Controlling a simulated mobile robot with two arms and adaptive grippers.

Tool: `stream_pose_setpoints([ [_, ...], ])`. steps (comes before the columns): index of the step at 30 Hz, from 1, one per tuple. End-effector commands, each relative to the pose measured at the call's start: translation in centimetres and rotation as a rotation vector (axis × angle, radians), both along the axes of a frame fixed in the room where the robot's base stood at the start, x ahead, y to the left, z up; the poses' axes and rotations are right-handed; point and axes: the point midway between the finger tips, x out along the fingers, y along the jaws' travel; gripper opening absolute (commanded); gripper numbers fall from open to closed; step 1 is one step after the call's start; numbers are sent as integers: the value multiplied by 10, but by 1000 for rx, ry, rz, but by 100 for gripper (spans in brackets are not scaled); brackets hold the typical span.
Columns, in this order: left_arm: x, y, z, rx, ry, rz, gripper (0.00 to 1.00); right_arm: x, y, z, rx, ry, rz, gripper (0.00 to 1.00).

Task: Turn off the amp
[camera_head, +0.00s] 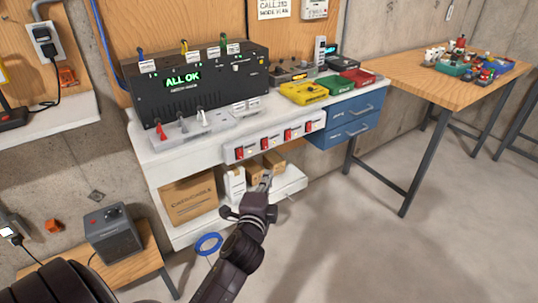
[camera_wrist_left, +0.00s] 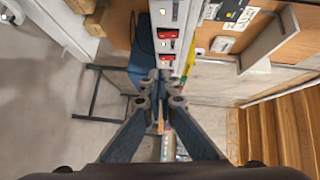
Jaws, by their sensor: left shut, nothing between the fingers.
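A grey box with a dark front and a small red spot on top (camera_head: 113,237) looks like the amp; it stands on a low wooden stand at the lower left. A white strip with several red switches (camera_head: 272,142) runs along the workbench's front edge. It also shows in the left wrist view (camera_wrist_left: 168,45). My left gripper (camera_head: 266,181) is shut and empty, in front of the bench and just below the strip in the head view. Its closed fingers show in the left wrist view (camera_wrist_left: 160,92). My right gripper is not in view.
A black unit reading "ALL OK" (camera_head: 215,86) stands on the workbench. Yellow, green and red cases (camera_head: 303,93) sit beside it, above blue drawers (camera_head: 350,112). Cardboard boxes (camera_head: 190,198) fill the lower shelf. A wooden table (camera_head: 410,72) stands right. The floor (camera_head: 400,255) is clear there.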

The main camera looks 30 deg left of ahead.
Motion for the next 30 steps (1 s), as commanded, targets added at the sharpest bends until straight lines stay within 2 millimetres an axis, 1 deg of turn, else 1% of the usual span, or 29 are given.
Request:
stream_pose_setpoints([
  [5, 14, 6, 0, -1, -1, 0, 0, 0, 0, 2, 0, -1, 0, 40],
  [15, 70, 29, -6, 0, -1, 1, 0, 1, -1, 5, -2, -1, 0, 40],
  [20, 93, 38, -9, -1, 0, 0, 0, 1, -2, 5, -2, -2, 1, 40],
  [24, 101, 60, -12, 2, 1, 2, 0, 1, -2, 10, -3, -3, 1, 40],
  [30, 106, 72, -15, -1, 0, -1, 0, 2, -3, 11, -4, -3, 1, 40],
])
